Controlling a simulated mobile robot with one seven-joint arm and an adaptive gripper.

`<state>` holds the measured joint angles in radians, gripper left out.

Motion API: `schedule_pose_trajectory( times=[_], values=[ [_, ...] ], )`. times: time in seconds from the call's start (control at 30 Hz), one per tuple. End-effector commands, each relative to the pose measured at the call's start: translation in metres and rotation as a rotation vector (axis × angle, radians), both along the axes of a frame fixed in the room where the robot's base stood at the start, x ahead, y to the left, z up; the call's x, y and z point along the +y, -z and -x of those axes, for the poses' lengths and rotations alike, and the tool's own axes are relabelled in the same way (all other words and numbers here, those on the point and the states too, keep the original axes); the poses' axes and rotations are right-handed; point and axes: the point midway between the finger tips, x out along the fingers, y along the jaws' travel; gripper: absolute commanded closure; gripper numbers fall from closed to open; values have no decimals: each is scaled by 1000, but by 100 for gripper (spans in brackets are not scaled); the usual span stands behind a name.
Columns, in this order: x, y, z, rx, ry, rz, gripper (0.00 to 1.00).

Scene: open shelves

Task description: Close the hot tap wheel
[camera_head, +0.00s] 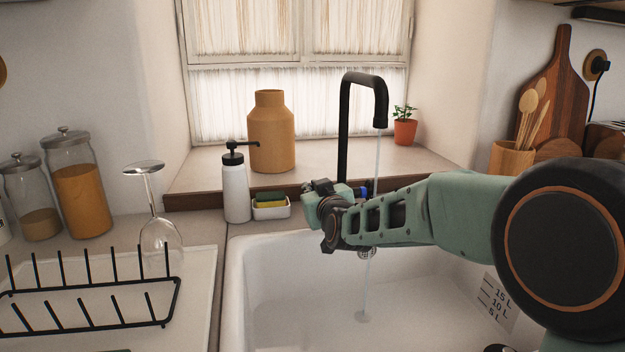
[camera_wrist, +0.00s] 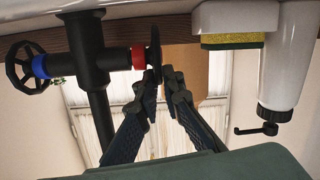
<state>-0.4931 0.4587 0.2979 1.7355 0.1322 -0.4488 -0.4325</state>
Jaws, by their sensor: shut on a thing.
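The black hot tap wheel (camera_wrist: 154,48) shows nearly edge-on in the wrist view, beside a red band (camera_wrist: 138,57) on the tap body. My gripper (camera_wrist: 159,76) has its two fingers on either side of the wheel's rim and is shut on it. In the head view my gripper (camera_head: 328,212) is at the tap's left side and hides the hot wheel. The black tap spout (camera_head: 345,120) rises behind it, and a thin stream of water (camera_head: 377,155) runs from it into the sink. The blue-banded wheel (camera_wrist: 23,68) is on the tap's other side.
The white sink (camera_head: 300,290) lies below my arm. A white soap dispenser (camera_head: 235,190) and a sponge holder (camera_head: 271,211) stand just left of my gripper. A wine glass (camera_head: 160,240) and a black dish rack (camera_head: 90,290) are farther left.

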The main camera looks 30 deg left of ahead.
Motion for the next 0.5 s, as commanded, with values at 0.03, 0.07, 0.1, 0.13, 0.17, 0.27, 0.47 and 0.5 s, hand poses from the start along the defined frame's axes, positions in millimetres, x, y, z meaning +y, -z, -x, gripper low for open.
schedule_pose_trajectory(
  times=[0.03, 0.07, 0.1, 0.13, 0.17, 0.27, 0.47, 0.5],
  values=[
    [1, -8, -1, 17, -1, 15, 100],
    [1, -8, -1, 27, 0, 24, 100],
    [2, -7, -1, 39, -2, 36, 100],
    [2, -7, -1, 48, -2, 43, 100],
    [2, -6, -2, 55, -1, 50, 100],
    [3, -5, -2, 75, -1, 65, 100],
    [3, -2, -3, 86, -1, 75, 100],
    [3, -2, -3, 86, -1, 75, 100]
  ],
)
